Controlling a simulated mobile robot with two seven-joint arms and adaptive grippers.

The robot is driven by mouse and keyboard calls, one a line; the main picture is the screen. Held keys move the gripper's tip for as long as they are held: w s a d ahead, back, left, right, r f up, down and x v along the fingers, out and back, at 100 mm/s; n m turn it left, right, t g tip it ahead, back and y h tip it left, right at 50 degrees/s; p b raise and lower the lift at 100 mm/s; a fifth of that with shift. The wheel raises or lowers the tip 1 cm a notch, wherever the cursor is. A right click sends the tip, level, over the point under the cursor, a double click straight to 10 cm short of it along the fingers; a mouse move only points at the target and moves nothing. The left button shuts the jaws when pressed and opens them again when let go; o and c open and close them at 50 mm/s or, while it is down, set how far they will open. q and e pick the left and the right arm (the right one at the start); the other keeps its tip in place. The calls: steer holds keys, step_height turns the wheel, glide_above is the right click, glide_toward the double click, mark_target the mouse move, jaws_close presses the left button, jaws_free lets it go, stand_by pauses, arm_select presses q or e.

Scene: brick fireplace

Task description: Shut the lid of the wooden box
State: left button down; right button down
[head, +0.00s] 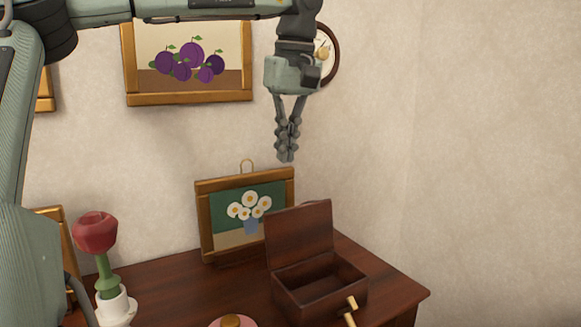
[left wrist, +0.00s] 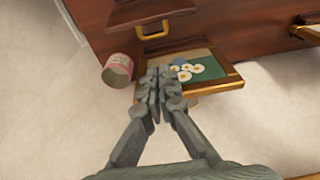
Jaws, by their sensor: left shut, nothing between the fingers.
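The dark wooden box (head: 318,302) stands on the desk at the lower middle right of the head view. Its lid (head: 299,236) is open, standing up at the back of the box, and the empty inside shows. My left gripper (head: 286,158) is shut and empty, pointing down in the air well above the lid. In the left wrist view its fingers (left wrist: 158,78) are together with nothing between them. A dark brown panel at the top edge of that view may be the lid; I cannot tell. My right gripper is not in view.
A framed daisy picture (head: 204,222) leans behind the box. A brass-coloured piece (head: 350,305) shows at the box's front. A red rose (head: 95,232) in a white holder (head: 117,305) stands left. A plum picture (head: 188,98) hangs on the wall. The desk right of the box is clear.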

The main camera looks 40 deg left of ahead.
mark_target(298, 206)
arm_select(q)
step_height(298, 206, down, 8)
steer(key=d, duration=0.2)
steer(key=shift+s+d, duration=0.2)
steer(key=shift+s, duration=0.2)
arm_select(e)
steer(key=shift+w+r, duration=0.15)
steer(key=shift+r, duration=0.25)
arm_select(q)
steer(key=shift+s+d+r+p, duration=0.2)
steer(key=shift+d+p, duration=0.15)
steer(key=shift+d, duration=0.3)
steer(key=shift+d+f, duration=0.1)
steer(key=shift+d, duration=0.05)
steer(key=shift+f, duration=0.1)
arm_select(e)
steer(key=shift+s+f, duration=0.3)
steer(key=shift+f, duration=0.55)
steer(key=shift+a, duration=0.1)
